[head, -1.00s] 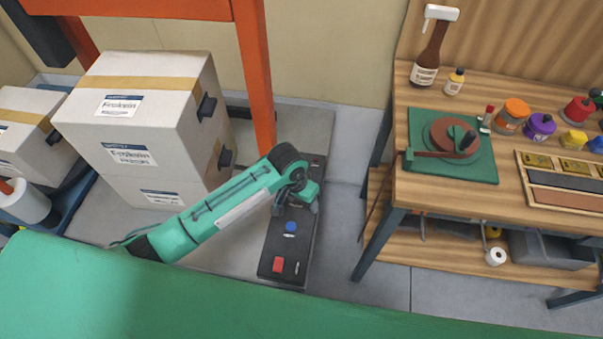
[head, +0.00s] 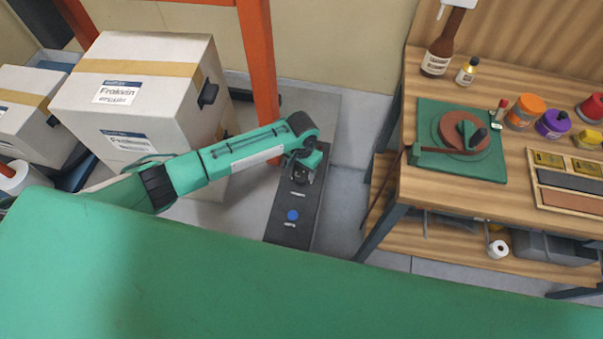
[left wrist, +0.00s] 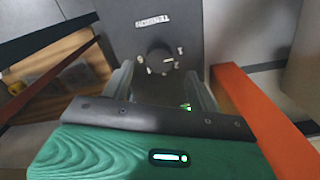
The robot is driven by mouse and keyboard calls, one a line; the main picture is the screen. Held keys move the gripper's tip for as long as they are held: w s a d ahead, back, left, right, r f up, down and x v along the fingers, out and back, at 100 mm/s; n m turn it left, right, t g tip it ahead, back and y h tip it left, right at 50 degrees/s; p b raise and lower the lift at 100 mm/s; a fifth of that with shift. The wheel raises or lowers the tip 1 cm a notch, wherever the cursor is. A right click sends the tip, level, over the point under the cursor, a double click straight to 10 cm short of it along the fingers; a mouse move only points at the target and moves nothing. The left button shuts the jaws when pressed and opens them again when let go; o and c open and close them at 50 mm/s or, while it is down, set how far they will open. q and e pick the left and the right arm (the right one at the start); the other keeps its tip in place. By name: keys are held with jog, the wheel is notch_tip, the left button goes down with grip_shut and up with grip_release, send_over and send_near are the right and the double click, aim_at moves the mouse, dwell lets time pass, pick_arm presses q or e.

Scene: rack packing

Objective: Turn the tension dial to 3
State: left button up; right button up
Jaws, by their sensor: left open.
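The dark control panel (head: 278,229) stands low beside the orange post, with a blue button (head: 292,215) on it. In the left wrist view the panel (left wrist: 185,22) carries an upside-down TENSION label. The black tension dial (left wrist: 159,60) sits below that label, with small white marks around it; I cannot read its setting. My left gripper (left wrist: 160,80) is open, its fingers on either side of the dial in that view; contact is not visible. In the head view the left gripper (head: 305,172) is over the panel's upper part and hides the dial. My right gripper is not in view.
White cartons (head: 155,85) stand to the left, behind my arm. The orange post (head: 258,60) rises close behind the gripper. A wooden workbench (head: 515,195) with a green turntable fixture (head: 490,165) and jars stands to the right. Grey floor is clear between panel and bench.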

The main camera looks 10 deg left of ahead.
aim_at(301, 177)
pick_arm(q)
jog(key=shift+f, duration=2.25)
jog(key=c, duration=1)
